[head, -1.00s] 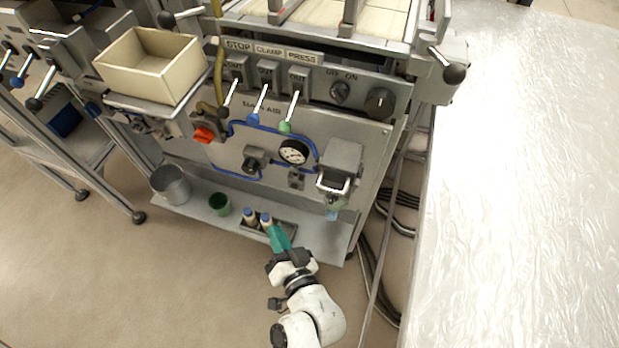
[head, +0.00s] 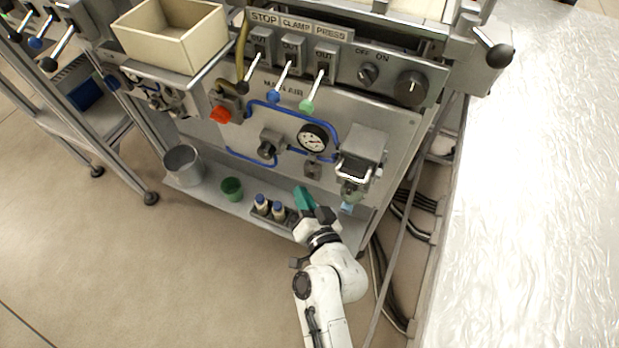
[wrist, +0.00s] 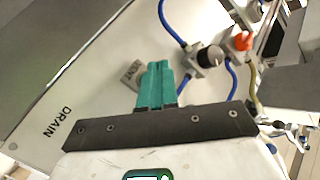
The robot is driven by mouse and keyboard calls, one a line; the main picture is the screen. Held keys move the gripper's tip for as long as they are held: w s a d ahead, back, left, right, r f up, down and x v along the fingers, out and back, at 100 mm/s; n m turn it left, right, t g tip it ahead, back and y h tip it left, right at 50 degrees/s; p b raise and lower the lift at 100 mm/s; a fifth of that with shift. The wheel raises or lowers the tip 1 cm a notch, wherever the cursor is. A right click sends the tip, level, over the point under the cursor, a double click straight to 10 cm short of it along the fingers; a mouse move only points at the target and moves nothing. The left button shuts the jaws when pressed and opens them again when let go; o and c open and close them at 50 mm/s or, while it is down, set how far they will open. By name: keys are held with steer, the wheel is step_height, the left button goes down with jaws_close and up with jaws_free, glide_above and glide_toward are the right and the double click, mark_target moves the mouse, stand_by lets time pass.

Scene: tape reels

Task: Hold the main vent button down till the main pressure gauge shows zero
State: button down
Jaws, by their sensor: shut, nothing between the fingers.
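The main pressure gauge (head: 312,138) is a round white dial with a black rim on the grey panel, under the MAIN AIR label. Its red needle is too small to read. A small grey block (head: 313,167), apparently the vent fitting, sits just below the gauge. In the wrist view a grey plate (wrist: 132,73) with small lettering shows left of my fingers; my fingers may hide the button. My gripper (head: 304,196) has teal fingers shut together and empty. It is below the grey block, with a visible gap between them. The fingers also show in the wrist view (wrist: 157,84).
A black regulator knob (head: 268,147) and red valve handle (head: 221,114) lie left of the gauge. A filter bowl unit (head: 357,165) is close on the right. Blue-capped bottles (head: 269,207), a green cup (head: 232,189) and a metal bucket (head: 184,165) stand on the lower shelf.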

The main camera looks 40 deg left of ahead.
mark_target(310, 175)
steer(key=shift+w+a, duration=0.15)
steer(key=shift+w, duration=0.55)
steer(key=shift+w+b, duration=0.1)
steer(key=shift+b, duration=0.25)
stand_by(1.3)
steer(key=shift+w+a, duration=0.1)
steer(key=shift+w, duration=0.2)
